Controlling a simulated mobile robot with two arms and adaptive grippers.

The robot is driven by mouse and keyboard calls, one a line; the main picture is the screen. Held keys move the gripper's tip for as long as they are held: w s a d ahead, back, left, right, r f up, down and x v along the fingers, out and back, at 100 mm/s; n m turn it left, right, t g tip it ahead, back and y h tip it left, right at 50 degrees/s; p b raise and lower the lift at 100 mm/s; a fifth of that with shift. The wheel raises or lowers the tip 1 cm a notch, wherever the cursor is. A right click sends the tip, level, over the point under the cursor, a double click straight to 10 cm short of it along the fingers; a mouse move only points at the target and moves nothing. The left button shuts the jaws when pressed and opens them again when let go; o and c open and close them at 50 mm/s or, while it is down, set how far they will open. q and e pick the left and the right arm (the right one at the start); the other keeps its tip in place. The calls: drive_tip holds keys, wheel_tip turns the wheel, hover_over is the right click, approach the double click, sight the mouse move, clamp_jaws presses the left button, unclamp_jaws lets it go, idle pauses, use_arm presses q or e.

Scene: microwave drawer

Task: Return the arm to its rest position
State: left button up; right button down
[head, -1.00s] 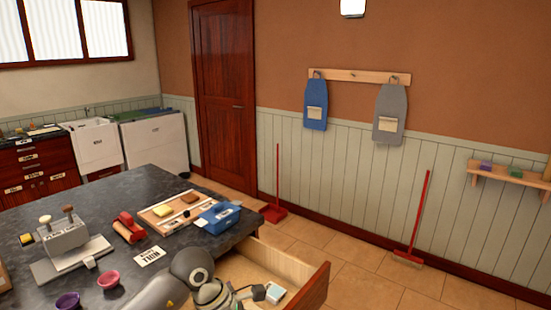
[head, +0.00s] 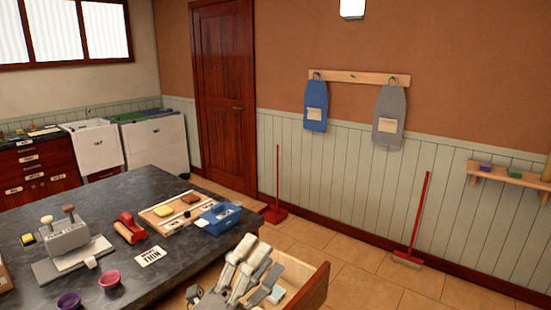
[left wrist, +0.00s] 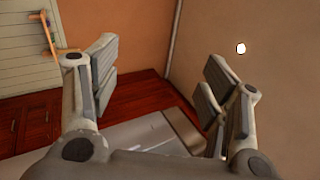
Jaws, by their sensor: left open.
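My left gripper (head: 258,262) is raised over the open wooden drawer (head: 318,285) at the bottom of the head view. Its fingers point up and are spread, with nothing between them. In the left wrist view the gripper (left wrist: 160,72) also shows its fingers wide apart and empty. The gripper and arm hide much of the drawer's inside; a small pale item (head: 276,294) shows in it, partly covered. My right gripper is not in view.
Tiled floor (head: 350,280) lies clear to the right.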

use_arm(q)
drive_tip(key=w+a+f+n+t+y, duration=0.1)
drive_tip(key=w+a+f+n+y, duration=0.1)
drive_tip(key=a+f+n+y, duration=1.3)
drive_tip(key=s+a+f+n+g+y, duration=0.2)
drive_tip(key=s+a+f+n+g, duration=0.1)
drive_tip(key=s+f+n+g, duration=0.4)
drive_tip(key=s+f+n+g+h, duration=0.15)
drive_tip(key=s+f+g, duration=0.35)
drive_tip(key=s, duration=0.5)
drive_tip(key=s+f+n+g, duration=0.2)
drive_tip(key=s+f+g, duration=0.2)
drive_tip(key=s+f, duration=0.5)
wheel_tip(320, 180, down, 29)
drive_tip(key=s+b, duration=0.1)
drive_tip(key=b, duration=0.4)
drive_tip(key=s+a+f+g+b, duration=0.2)
drive_tip(key=s+a+f+b, duration=0.1)
drive_tip(key=s+f, duration=1.4)
wheel_tip(320, 180, down, 3)
drive_tip(key=shift+f+b, duration=0.15)
drive_tip(key=shift+b, duration=0.15)
drive_tip(key=shift+s, duration=0.1)
